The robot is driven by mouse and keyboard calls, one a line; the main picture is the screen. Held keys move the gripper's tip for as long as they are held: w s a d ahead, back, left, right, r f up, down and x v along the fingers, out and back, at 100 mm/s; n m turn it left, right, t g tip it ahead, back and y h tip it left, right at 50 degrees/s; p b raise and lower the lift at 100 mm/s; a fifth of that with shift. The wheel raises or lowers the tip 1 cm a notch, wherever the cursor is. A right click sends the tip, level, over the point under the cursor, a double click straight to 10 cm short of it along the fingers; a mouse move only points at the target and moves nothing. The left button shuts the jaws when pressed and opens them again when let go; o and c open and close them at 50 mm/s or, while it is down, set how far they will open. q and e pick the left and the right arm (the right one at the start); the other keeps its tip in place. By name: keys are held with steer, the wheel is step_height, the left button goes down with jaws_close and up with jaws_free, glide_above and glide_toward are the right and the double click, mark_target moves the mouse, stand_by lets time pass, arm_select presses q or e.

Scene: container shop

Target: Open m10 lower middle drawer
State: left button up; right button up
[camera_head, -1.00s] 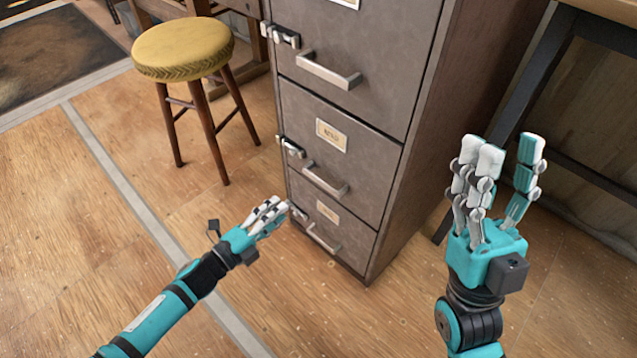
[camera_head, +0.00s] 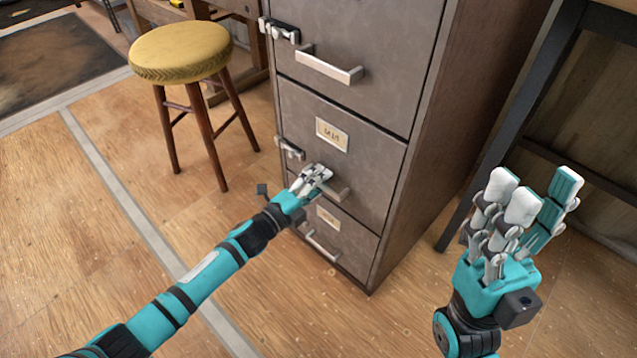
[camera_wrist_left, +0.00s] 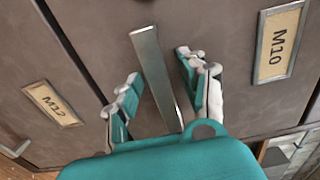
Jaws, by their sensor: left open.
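The grey filing cabinet's lower middle drawer (camera_head: 372,165) is shut and carries a card label (camera_head: 332,134), which reads M10 in the left wrist view (camera_wrist_left: 279,42). Its metal bar handle (camera_head: 338,195) is partly hidden by my left gripper (camera_head: 316,177) in the head view. In the left wrist view, my open left gripper (camera_wrist_left: 160,88) has its fingers on either side of the handle (camera_wrist_left: 155,70), with gaps to it. I cannot tell how deep the fingers reach around it. My right gripper (camera_head: 530,210) is open and empty, right of the cabinet.
The drawer above (camera_head: 365,30) and the bottom drawer (camera_head: 350,235) are shut; a label reading like M12 (camera_wrist_left: 53,103) shows in the left wrist view. A yellow stool (camera_head: 180,52) stands left. A dark-legged table (camera_head: 510,130) stands right. Floor before the cabinet is clear.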

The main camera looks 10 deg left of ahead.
arm_select(q)
jaws_close()
stand_by(0.3)
stand_by(0.3)
